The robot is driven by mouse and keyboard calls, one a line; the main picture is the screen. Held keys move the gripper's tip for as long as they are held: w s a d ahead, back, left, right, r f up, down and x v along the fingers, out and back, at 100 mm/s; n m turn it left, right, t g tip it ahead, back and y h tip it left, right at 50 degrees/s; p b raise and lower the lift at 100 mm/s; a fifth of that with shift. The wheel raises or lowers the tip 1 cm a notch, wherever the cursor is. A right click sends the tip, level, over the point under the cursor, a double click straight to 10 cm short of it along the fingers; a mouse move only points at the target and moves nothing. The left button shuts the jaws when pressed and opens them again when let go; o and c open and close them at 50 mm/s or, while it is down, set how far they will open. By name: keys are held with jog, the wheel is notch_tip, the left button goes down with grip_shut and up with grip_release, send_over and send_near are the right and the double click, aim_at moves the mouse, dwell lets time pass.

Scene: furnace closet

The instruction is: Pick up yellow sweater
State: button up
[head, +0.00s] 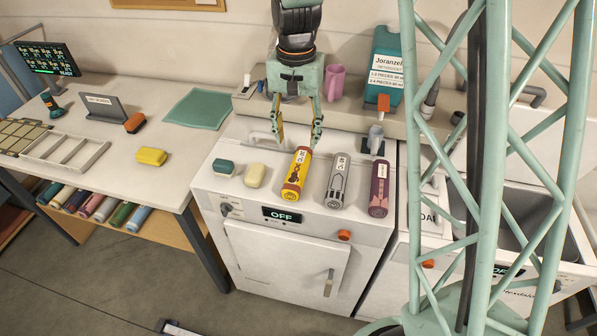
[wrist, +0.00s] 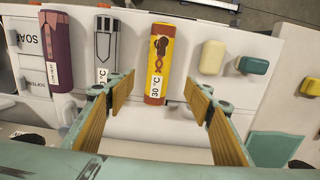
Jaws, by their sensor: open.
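The yellow sweater (head: 295,180) is a rolled yellow bundle with brown-red ends, a dark figure and a white "30 °C" tag. It lies on top of the white machine, left of a grey roll (head: 337,181) and a purple roll (head: 379,188). In the wrist view the yellow sweater (wrist: 161,52) lies ahead of and roughly between the fingers. My gripper (head: 298,138) is open and empty, pointing down near the sweater's far, tagged end. It looks apart from the sweater; the exact height gap is hard to tell.
Green (head: 223,167) and cream (head: 255,175) blocks lie left of the sweater. Behind are a ledge with a pink mug (head: 335,82), a teal detergent container (head: 386,70) and a grey object (head: 375,140). A table (head: 178,185) with a yellow block (head: 152,156) stands left.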

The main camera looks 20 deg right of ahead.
aim_at(298, 166)
jog(key=shift+f, duration=0.15)
jog(key=shift+f, duration=4.15)
jog(key=shift+f, duration=0.15)
jog(key=shift+s+d+f, duration=0.1)
jog(key=shift+d+f, duration=0.05)
jog(key=shift+f, duration=2.3)
jog(key=c, duration=1)
